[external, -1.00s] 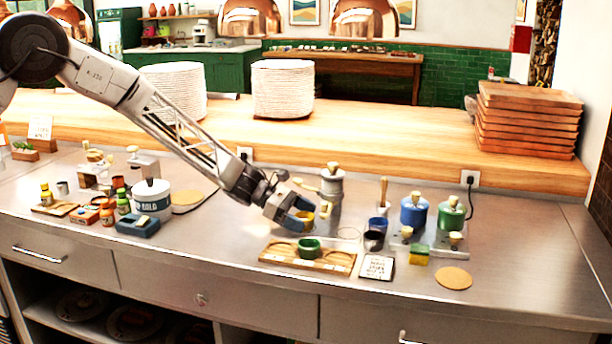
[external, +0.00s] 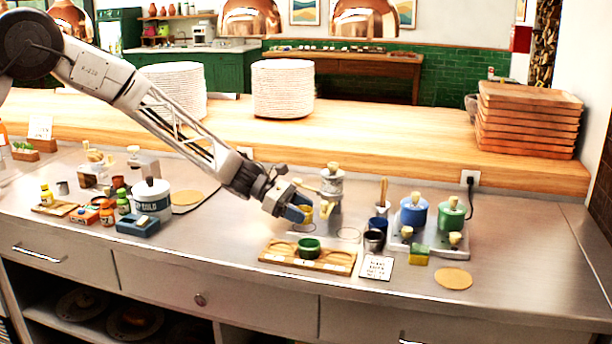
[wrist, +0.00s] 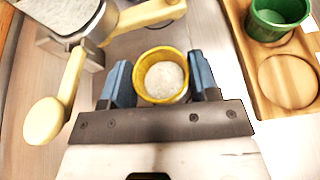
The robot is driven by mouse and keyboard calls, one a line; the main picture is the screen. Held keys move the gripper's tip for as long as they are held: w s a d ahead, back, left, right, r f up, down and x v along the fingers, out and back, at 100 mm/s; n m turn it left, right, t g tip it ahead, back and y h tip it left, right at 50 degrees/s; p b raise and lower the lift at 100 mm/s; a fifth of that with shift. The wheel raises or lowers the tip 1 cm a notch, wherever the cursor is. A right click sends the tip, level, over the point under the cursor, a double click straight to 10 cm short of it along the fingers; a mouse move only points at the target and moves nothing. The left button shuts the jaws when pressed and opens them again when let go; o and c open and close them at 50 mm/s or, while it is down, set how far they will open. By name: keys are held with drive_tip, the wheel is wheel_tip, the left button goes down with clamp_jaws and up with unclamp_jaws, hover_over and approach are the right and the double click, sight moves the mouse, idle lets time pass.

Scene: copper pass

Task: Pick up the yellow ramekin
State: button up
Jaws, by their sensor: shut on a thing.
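The yellow ramekin (wrist: 161,52) is between the two blue fingers of my gripper (wrist: 161,84) in the wrist view, with pale contents inside. My gripper is shut on it. In the external view, my gripper (external: 299,212) holds the yellow ramekin (external: 307,214) near the back of the wooden tray, close to the grinder. The fingers partly cover the ramekin there. I cannot tell exactly how high it is above the counter.
A wooden tray (external: 335,264) with round recesses holds a green ramekin (external: 309,246). A grey grinder (external: 332,188) with cream handles stands just behind my gripper. Blue and dark cups (external: 374,240) stand to the right.

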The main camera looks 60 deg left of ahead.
drive_tip(key=s+a, duration=1.2)
drive_tip(key=shift+s+a+f, duration=0.1)
drive_tip(key=shift+s+a, duration=0.1)
drive_tip(key=shift+a, duration=0.2)
